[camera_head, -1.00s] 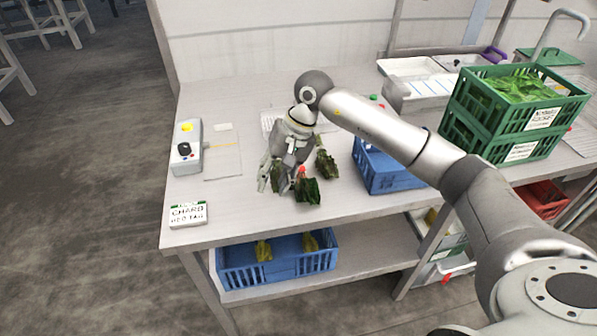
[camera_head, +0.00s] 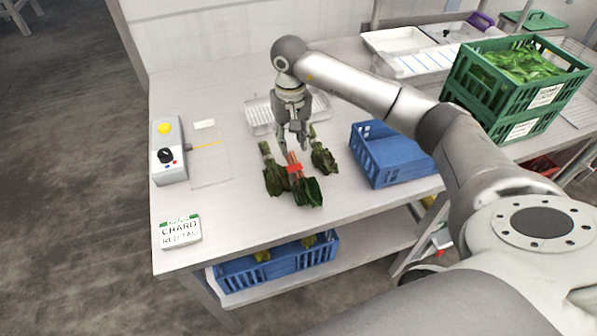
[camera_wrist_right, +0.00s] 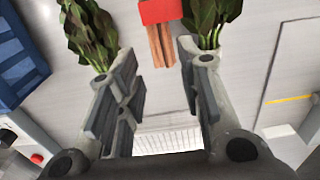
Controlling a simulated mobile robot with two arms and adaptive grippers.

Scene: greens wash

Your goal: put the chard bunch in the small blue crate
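Three leafy bunches lie side by side on the table. The middle one, the chard bunch (camera_head: 306,190), has red stems and a red tag; the wrist view shows its tag and stems (camera_wrist_right: 160,45). Dark green bunches lie to its left (camera_head: 274,176) and right (camera_head: 322,157). My right gripper (camera_head: 292,147) points down at the stem end of the chard. In the wrist view its fingers (camera_wrist_right: 158,95) are apart with nothing gripped, and the stems show between and beyond the tips. An empty-looking blue crate (camera_head: 385,176) stands to the right on the table. My left gripper is out of view.
A sign (camera_head: 180,232) reads "CHARD RED TAG". A control box (camera_head: 168,160) stands at the left, a white rack (camera_head: 258,117) behind the gripper. Stacked green crates (camera_head: 490,115) stand at right. Another blue crate (camera_head: 240,278) with yellowish bunches is on the lower shelf.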

